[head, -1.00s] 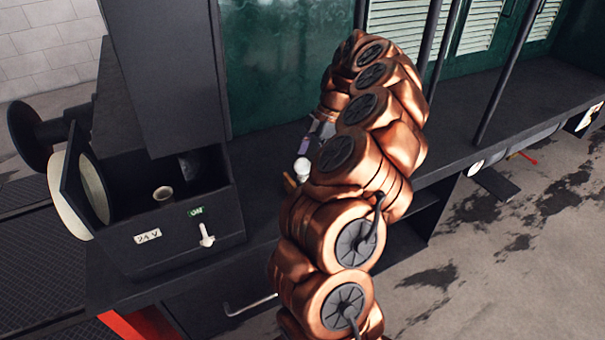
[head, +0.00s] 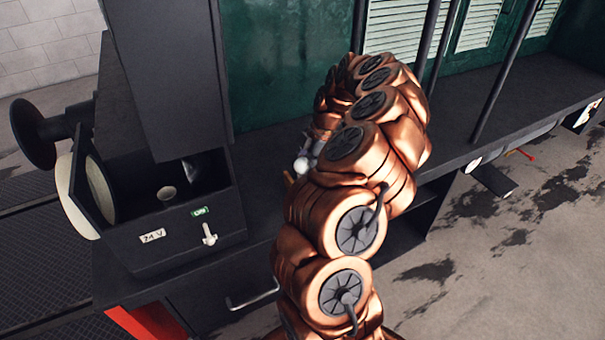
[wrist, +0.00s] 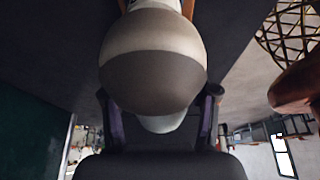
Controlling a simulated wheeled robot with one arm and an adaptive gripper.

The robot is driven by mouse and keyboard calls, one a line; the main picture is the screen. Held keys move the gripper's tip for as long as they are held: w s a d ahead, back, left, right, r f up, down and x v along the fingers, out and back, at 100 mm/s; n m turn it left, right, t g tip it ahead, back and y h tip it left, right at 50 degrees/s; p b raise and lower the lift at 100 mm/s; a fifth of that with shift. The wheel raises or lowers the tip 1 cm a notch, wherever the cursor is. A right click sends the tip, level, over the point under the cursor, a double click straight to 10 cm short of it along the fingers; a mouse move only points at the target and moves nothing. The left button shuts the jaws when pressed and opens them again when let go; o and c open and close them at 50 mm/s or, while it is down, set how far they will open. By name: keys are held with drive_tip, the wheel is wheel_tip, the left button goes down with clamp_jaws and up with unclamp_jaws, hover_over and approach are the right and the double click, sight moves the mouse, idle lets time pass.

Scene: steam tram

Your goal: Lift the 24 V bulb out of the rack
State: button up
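A round bulb with a pale, frosted look (head: 301,165) shows just left of my arm in the head view. In the wrist view the bulb (wrist: 152,65) fills the upper middle, with a grey-brown band across its globe. I cannot read a voltage on it. My gripper (wrist: 160,110) looks open, with one finger on each side of the bulb. I cannot tell whether the fingers touch it. An orange-brown piece (head: 289,179), perhaps part of the rack, stands beside the bulb. The rest of the rack is hidden by my arm and the bulb.
A dark lamp box (head: 190,240) with its round lid open stands on the left. It has a "24 V" label (head: 152,236), a green label and a white lever (head: 209,234). A dark shelf (head: 450,150) runs right, with upright poles (head: 510,60) rising from it.

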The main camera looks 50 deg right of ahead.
sight(305, 159)
drive_tip(key=c, duration=0.8)
drive_tip(key=shift+r, duration=0.15)
drive_tip(key=shift+d+r+b, duration=0.1)
drive_tip(key=shift+r+b, duration=1.1)
drive_tip(key=shift+r, duration=0.35)
drive_tip(key=s+a+b, duration=0.1)
drive_tip(key=s+b, duration=0.1)
drive_tip(key=s, duration=0.3)
drive_tip(key=s+a+r+b, duration=0.1)
drive_tip(key=s+a+b, duration=0.1)
drive_tip(key=s, duration=0.3)
drive_tip(key=s+a+b, duration=0.2)
drive_tip(key=s, duration=0.3)
drive_tip(key=shift+a+r, duration=0.25)
drive_tip(key=shift+r, duration=0.05)
drive_tip(key=shift+r, duration=0.15)
drive_tip(key=shift+r+b, duration=0.3)
